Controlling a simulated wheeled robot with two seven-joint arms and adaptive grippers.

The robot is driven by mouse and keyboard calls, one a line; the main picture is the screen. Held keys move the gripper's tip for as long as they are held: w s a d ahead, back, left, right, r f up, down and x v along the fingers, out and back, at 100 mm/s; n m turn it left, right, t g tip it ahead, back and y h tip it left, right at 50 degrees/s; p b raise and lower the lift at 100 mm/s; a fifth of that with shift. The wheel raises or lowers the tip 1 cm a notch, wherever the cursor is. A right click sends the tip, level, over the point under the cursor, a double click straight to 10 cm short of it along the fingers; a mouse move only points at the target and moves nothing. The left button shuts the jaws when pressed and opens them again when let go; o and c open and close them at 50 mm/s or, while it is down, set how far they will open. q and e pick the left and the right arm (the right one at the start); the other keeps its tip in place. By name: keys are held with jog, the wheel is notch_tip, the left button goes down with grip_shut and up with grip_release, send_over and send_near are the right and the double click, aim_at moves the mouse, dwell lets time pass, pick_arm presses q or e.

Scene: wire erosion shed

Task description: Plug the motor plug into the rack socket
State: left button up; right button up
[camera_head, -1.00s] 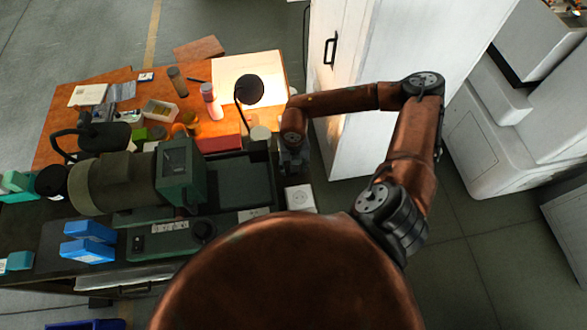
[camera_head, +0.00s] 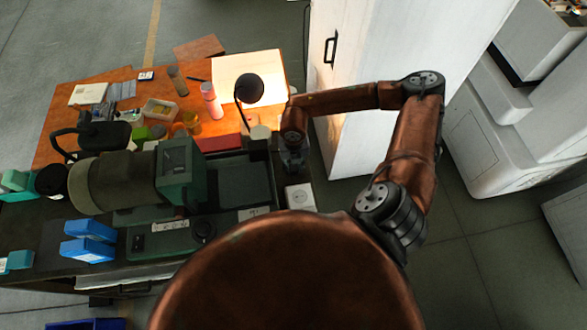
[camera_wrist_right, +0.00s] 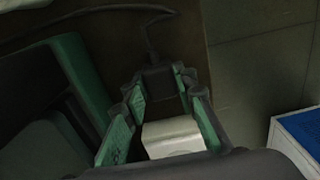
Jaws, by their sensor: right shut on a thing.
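My right gripper (camera_head: 292,165) points down at the right end of the workbench. In the right wrist view its green-padded fingers (camera_wrist_right: 158,92) are shut on a dark plug (camera_wrist_right: 160,78), whose cable runs up and away. The plug cannot be made out in the head view. A white square socket box (camera_head: 300,197) with a round face sits just in front of the gripper. A white block (camera_wrist_right: 172,132), likely this box, shows between the fingers in the wrist view. Whether plug and socket touch, I cannot tell. My left gripper is not in view.
A green bench machine (camera_head: 180,170) stands close left of the right gripper. A black lamp (camera_head: 249,90), a red box (camera_head: 220,143) and small containers crowd the bench. A white cabinet (camera_head: 370,75) stands behind right. The floor (camera_head: 480,240) at right is clear.

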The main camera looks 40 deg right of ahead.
jog(key=shift+r+b, duration=0.55)
jog(key=shift+r, duration=0.25)
jog(key=s+a+r+b, duration=0.4)
jog(key=s+a+r, duration=0.5)
jog(key=s+r, duration=0.1)
jog(key=shift+a+r, duration=0.35)
jog(key=shift+r, duration=0.35)
